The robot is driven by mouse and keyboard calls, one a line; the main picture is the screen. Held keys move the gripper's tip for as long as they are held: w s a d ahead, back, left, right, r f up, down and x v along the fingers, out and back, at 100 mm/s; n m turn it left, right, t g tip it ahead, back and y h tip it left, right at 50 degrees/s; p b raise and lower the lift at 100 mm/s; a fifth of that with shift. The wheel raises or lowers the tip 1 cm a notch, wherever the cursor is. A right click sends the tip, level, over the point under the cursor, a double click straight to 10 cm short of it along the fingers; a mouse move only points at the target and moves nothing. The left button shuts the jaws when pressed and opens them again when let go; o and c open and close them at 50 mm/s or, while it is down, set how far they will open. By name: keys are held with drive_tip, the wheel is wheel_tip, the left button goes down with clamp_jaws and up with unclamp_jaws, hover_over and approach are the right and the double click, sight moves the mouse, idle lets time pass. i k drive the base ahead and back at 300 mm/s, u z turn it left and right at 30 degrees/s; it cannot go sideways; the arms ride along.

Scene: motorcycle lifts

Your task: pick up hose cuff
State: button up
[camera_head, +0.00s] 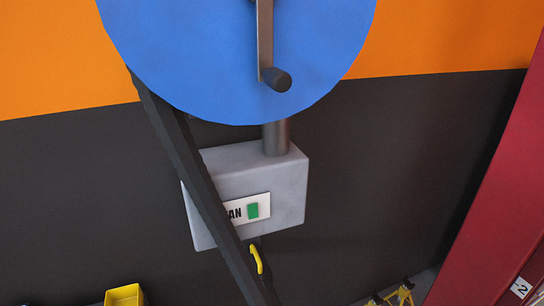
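No hose cuff can be made out for certain in the head view. A long black hose-like strip (190,165) runs from the left edge of a large blue disc (200,50) down to the bottom edge of the picture, where its lower end is cut off. A small curved yellow piece (257,259) shows just right of the strip, below the grey box. I cannot tell whether it belongs to the strip. My gripper is not in view.
The blue disc has a grey crank handle (265,50). A grey box (245,180) with a green button (253,211) hangs on the orange and black wall. A yellow bin (124,295) stands low left, yellow parts (395,297) low right, beside a red upright (495,190).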

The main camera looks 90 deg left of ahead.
sight(256, 254)
drive_tip(key=u, duration=3.5)
drive_tip(key=k, duration=0.55)
